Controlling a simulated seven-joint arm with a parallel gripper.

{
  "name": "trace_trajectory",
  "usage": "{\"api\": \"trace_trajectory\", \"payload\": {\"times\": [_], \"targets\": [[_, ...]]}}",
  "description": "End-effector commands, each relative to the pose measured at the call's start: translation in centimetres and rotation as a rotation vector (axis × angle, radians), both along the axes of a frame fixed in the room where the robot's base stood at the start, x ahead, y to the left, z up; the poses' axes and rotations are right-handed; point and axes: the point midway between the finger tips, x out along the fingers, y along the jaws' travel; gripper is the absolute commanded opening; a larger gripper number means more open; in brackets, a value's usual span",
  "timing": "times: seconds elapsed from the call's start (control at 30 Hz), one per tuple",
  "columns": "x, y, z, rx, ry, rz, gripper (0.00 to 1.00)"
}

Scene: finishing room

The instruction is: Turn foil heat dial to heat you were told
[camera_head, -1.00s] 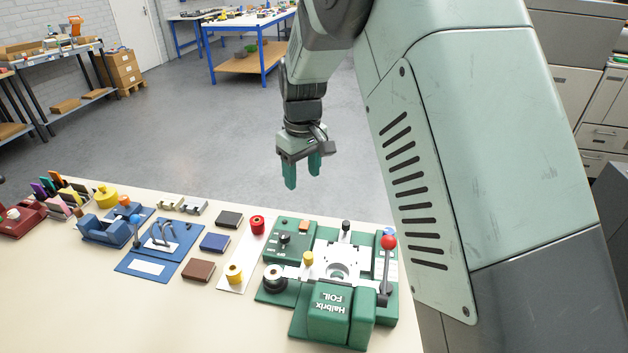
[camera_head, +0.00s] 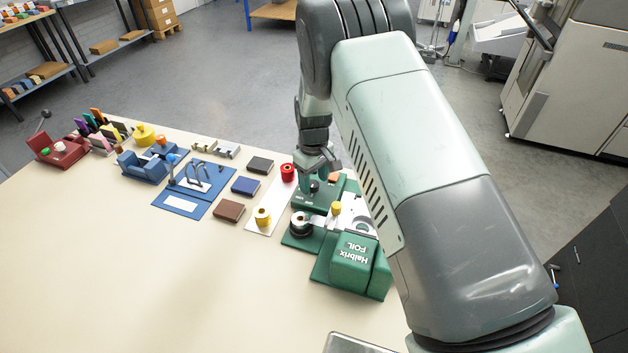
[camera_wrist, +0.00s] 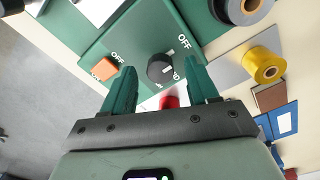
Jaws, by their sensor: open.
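The green foil machine (camera_head: 352,268), marked "Halbrix FOIL", stands at the table's right, partly hidden by my arm. Its black heat dial (camera_wrist: 161,68) shows in the wrist view on the green panel, with a pale mark and "OFF" lettering beside it; other lettering is partly covered. An orange rocker switch (camera_wrist: 104,68) with its own "OFF" label sits to the left. My gripper (camera_wrist: 162,85) is open, with its green fingers on either side of the dial in the picture. I cannot tell whether they touch it. In the head view my gripper (camera_head: 316,172) is over the machine's back left panel.
A red foil roll (camera_head: 288,172) and a yellow roll (camera_head: 262,216) stand on a pale strip left of the machine. A dark-and-silver roll (camera_head: 301,223) sits at its left edge. Blue tools (camera_head: 192,178) are further left. The table front (camera_head: 150,290) is clear.

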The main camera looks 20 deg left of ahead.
Motion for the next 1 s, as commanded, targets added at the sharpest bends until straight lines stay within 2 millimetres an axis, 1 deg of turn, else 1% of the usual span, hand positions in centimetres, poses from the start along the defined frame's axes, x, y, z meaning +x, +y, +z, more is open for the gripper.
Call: {"api": "trace_trajectory", "payload": {"times": [0.03,0.13,0.4,0.77,1.0], "targets": [[-0.01,-0.01,-0.44,-0.001,0.000,0.000,0.59],[0.01,-0.01,-0.87,0.000,0.000,-0.001,0.59],[0.03,0.00,-0.94,0.000,0.000,-0.001,0.59],[0.02,-0.01,-0.92,0.000,0.000,-0.001,0.04],[0.02,-0.02,-0.91,0.000,0.000,-0.022,0.03]]}}
